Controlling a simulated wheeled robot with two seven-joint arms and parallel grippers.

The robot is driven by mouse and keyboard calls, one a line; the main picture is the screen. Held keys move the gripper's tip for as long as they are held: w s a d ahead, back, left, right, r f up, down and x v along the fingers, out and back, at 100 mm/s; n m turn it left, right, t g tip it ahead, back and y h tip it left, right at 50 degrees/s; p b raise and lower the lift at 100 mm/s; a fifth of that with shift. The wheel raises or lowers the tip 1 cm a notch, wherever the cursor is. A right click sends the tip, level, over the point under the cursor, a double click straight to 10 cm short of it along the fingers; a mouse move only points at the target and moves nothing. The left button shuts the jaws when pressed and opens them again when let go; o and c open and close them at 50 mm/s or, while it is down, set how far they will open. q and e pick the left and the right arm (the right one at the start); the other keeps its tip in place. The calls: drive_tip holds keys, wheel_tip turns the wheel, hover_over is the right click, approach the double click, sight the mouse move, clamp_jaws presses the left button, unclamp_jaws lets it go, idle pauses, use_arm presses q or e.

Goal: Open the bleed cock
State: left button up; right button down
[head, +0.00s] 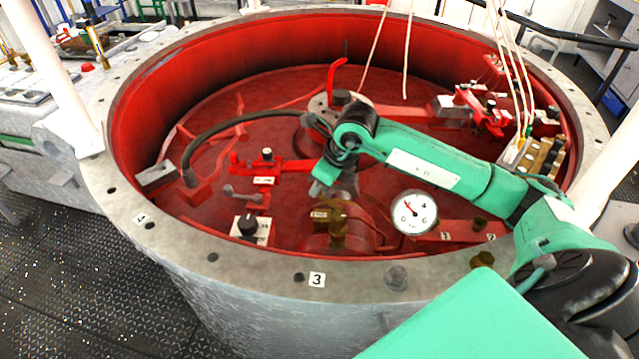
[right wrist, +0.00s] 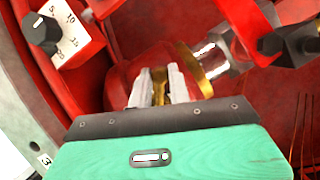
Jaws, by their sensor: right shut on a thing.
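The bleed cock is a brass fitting (head: 336,238) on a red block inside the near part of the round red well, with a small brass plate on top. My right gripper (head: 331,194) reaches down to it from above. In the right wrist view its two pale fingers (right wrist: 160,88) are closed on a narrow brass handle (right wrist: 160,86), which shows between them. The fingers and wrist hide part of the cock, so I cannot tell the angle of its handle. My left gripper is in neither view.
A white-faced gauge (head: 413,212) stands just right of the cock. A black knob on a white dial plate (head: 248,228) is to its left. The well's grey bolted rim (head: 240,270) passes in front. Pale ropes (head: 408,50) hang at the back.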

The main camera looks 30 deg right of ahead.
drive_tip(key=c, duration=1.3)
unclamp_jaws()
drive_tip(key=v, duration=1.4)
drive_tip(key=shift+f, duration=0.15)
